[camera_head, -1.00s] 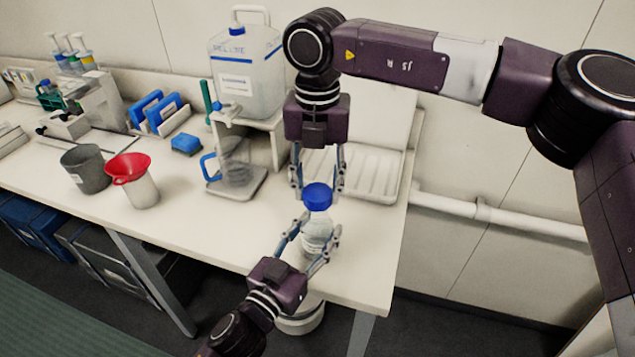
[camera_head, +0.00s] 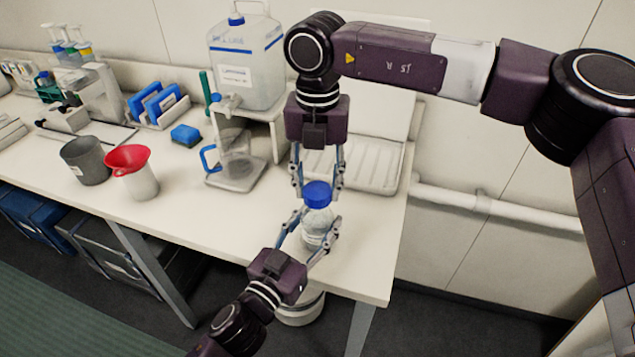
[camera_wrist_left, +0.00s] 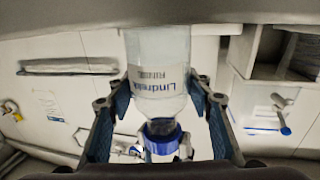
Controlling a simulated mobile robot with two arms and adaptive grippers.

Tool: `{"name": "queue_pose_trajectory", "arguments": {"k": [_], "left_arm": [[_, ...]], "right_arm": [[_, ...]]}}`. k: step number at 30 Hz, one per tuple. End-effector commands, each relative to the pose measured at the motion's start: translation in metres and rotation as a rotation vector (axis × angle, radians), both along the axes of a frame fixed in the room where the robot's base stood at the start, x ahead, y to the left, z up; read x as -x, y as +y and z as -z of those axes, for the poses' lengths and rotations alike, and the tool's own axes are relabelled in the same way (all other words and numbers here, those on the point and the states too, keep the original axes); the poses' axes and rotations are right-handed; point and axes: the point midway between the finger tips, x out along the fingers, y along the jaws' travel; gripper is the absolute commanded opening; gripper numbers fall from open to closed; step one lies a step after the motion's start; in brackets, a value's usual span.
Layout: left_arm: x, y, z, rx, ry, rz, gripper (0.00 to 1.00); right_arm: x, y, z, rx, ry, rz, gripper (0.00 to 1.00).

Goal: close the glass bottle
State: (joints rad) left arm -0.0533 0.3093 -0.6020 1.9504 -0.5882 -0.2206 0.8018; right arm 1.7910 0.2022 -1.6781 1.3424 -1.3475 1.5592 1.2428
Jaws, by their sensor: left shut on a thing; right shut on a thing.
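The clear glass bottle (camera_head: 318,228) stands upright near the bench's front right, with the blue cap (camera_head: 317,194) at its top. My left gripper (camera_head: 316,238), coming from below, is shut on the bottle's body. My right gripper (camera_head: 317,188) points down from above, its fingers shut on either side of the cap. In the left wrist view the bottle (camera_wrist_left: 158,70), with a printed label, hangs neck-down in the picture between my left fingers, and the cap (camera_wrist_left: 163,138) shows at its neck. Whether the cap is fully seated cannot be told.
Behind stand a white tray (camera_head: 372,172), a large jug (camera_head: 247,75) on a stand and a clear pitcher (camera_head: 236,155). To the left are a red funnel-topped container (camera_head: 140,178), a grey cup (camera_head: 85,160) and a blue sponge (camera_head: 186,134). Bare bench lies left of my left gripper.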

Motion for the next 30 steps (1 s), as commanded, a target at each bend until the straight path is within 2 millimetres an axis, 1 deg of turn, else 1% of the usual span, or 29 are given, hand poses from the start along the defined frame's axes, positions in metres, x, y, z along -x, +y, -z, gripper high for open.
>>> {"name": "queue_pose_trajectory", "arguments": {"k": [21,22,23,26,29,30], "left_arm": [[0.000,0.000,0.000,0.000,0.000,0.000,0.03],[0.000,0.000,0.000,0.000,0.000,0.000,0.00],[0.000,0.000,0.000,0.000,0.000,0.000,0.00],[0.000,0.000,0.000,0.000,0.000,0.000,0.00],[0.000,0.000,0.000,0.000,0.000,0.000,0.00],[0.000,0.000,0.000,0.000,0.000,0.000,0.00]], "right_arm": [[0.000,0.000,0.012,0.000,0.001,0.001,0.25],[0.000,0.000,0.011,0.000,0.000,0.001,0.25],[0.000,0.000,0.011,0.000,0.000,0.003,0.25],[0.000,0.000,0.011,0.000,0.000,0.045,0.25],[0.000,0.000,0.011,0.000,0.000,0.168,0.25],[0.000,0.000,0.011,0.000,0.000,0.237,0.25]]}}
